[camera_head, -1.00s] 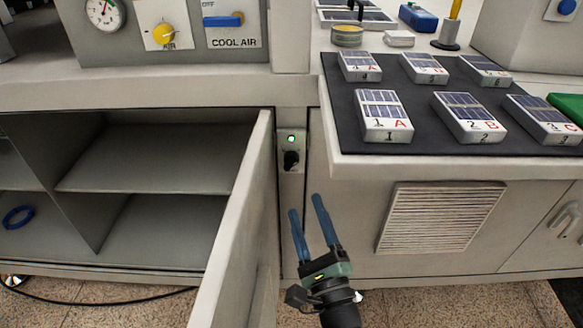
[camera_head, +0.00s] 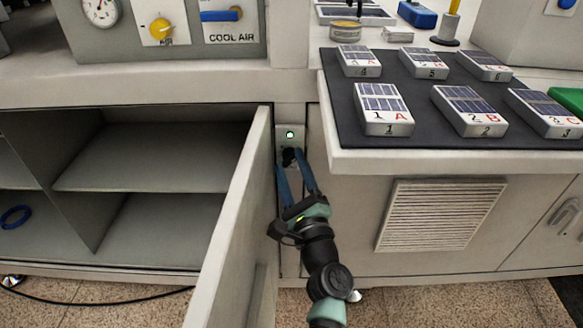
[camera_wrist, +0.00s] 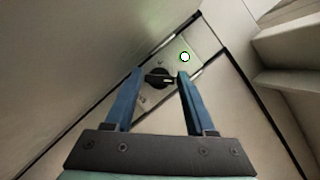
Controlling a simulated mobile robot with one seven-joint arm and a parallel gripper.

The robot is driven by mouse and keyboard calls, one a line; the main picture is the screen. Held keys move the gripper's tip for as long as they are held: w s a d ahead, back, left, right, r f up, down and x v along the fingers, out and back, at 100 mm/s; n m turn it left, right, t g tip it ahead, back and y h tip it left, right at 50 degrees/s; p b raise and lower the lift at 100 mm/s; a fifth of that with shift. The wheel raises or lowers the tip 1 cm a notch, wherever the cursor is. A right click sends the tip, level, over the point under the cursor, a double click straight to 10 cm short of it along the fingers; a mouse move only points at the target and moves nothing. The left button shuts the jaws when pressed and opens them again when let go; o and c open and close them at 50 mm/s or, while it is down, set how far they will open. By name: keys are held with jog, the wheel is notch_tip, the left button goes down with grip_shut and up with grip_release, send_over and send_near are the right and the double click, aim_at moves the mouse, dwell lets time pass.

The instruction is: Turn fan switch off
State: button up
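The fan switch is a black rotary knob (camera_wrist: 160,79) on a small light plate (camera_wrist: 203,47) set in the narrow panel between the cabinet fronts. My gripper (camera_head: 297,157) has two blue fingers, spread apart, with the tips at the knob. In the wrist view the fingers (camera_wrist: 160,76) stand on either side of the knob. The right fingertip is very close to it; contact cannot be told. The fingers partly hide the knob in the head view.
An open cabinet door (camera_head: 236,215) stands close to the left of my gripper. The counter with a dark mat (camera_head: 430,125) and several numbered blocks overhangs at the right. A vent (camera_head: 440,215) lies below it. A COOL AIR lever (camera_head: 222,16) is at upper left.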

grip_shut()
jog(key=shift+n, duration=0.4)
jog(key=n+g+y+p, duration=0.1)
jog(key=n+g, duration=0.1)
jog(key=n, duration=0.2)
jog(key=shift+d+r+p, duration=0.1)
jog(key=shift+r+p, duration=0.05)
jog(key=shift+p, duration=0.15)
jog(key=n+g+p, duration=0.1)
jog(key=n, duration=0.1)
jog(key=n+p, duration=0.1)
jog(key=n, duration=0.1)
jog(key=shift+r+n+g, duration=0.1)
jog(key=shift+n+g, duration=0.3)
jog(key=n+p, duration=0.1)
jog(key=n, duration=0.1)
jog(key=n+g+h+p, duration=0.1)
jog(key=n+p, duration=0.1)
jog(key=shift+r+n+g, duration=0.1)
jog(key=shift+n+g, duration=0.2)
jog(key=shift+n+g+h+p, duration=0.4)
jog(key=shift+n+h+p, duration=0.3)
jog(key=shift+n+p, duration=0.6)
